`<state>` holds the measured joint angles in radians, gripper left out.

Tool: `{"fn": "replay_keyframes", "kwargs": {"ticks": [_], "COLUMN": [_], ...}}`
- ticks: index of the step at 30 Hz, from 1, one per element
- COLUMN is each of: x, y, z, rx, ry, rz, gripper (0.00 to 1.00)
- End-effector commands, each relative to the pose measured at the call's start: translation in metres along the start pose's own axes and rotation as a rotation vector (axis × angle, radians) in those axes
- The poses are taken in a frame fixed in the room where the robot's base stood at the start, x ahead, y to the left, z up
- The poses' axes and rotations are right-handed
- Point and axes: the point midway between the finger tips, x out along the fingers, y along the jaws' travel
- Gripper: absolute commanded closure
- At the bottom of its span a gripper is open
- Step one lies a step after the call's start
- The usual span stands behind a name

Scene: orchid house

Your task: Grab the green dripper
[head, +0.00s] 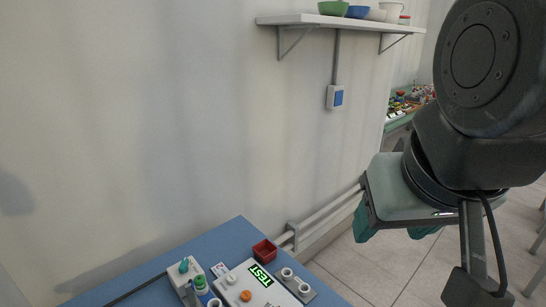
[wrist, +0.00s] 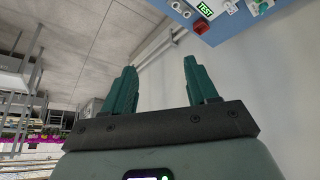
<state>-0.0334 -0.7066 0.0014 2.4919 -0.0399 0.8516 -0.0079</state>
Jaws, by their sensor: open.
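A small green pointed piece (head: 184,266) stands in a white block at the near left of the blue table; it looks like the dripper, but it is too small to be sure. A green-capped bottle (head: 200,283) with a blue and white body stands just to its right. My gripper (head: 394,234) is well to the right of the table, out over the floor, open and empty. In the wrist view its two teal fingers (wrist: 159,78) are spread apart with nothing between them. Small green parts on the table show at the top edge there, too cropped to identify.
The blue table (head: 226,238) also holds a red box (head: 265,251), a white device with a green TEST display (head: 261,275) and a grey holder (head: 295,284). A wall shelf (head: 335,20) with bowls is above. A pale wall stands behind the table.

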Motion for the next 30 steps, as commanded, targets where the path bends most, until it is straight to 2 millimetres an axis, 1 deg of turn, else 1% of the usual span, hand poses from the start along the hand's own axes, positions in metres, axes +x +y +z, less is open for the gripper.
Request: {"fn": "replay_keyframes", "kwargs": {"ticks": [5, 6, 8, 9, 11, 12, 14, 15, 16, 18, 20, 21, 23, 24, 26, 27, 30], "x": [0.046, 0.060, 0.081, 0.096, 0.118, 0.134, 0.157, 0.173, 0.184, 0.211, 0.234, 0.248, 0.267, 0.279, 0.295, 0.304, 0.321], "y": [0.009, 0.010, 0.009, 0.007, 0.002, -0.003, -0.011, -0.019, -0.025, -0.041, -0.057, -0.068, -0.087, -0.100, -0.119, -0.132, -0.164], "z": [-0.041, -0.052, -0.068, -0.077, -0.089, -0.096, -0.104, -0.108, -0.110, -0.111, -0.109, -0.106, -0.100, -0.094, -0.083, -0.074, -0.049], "rx": [-0.134, -0.181, -0.253, -0.301, -0.376, -0.426, -0.497, -0.544, -0.579, -0.655, -0.713, -0.749, -0.798, -0.823, -0.853, -0.869, -0.881], "ry": [0.032, 0.045, 0.067, 0.082, 0.105, 0.120, 0.145, 0.162, 0.176, 0.207, 0.235, 0.256, 0.290, 0.312, 0.347, 0.372, 0.435], "rz": [0.069, 0.081, 0.092, 0.092, 0.085, 0.075, 0.051, 0.028, 0.008, -0.047, -0.106, -0.150, -0.223, -0.276, -0.360, -0.420, -0.576], "gripper": [0.42, 0.42, 0.42, 0.42, 0.42, 0.42, 0.42, 0.42, 0.42, 0.42, 0.42, 0.42, 0.42, 0.42, 0.42, 0.42, 0.42]}}
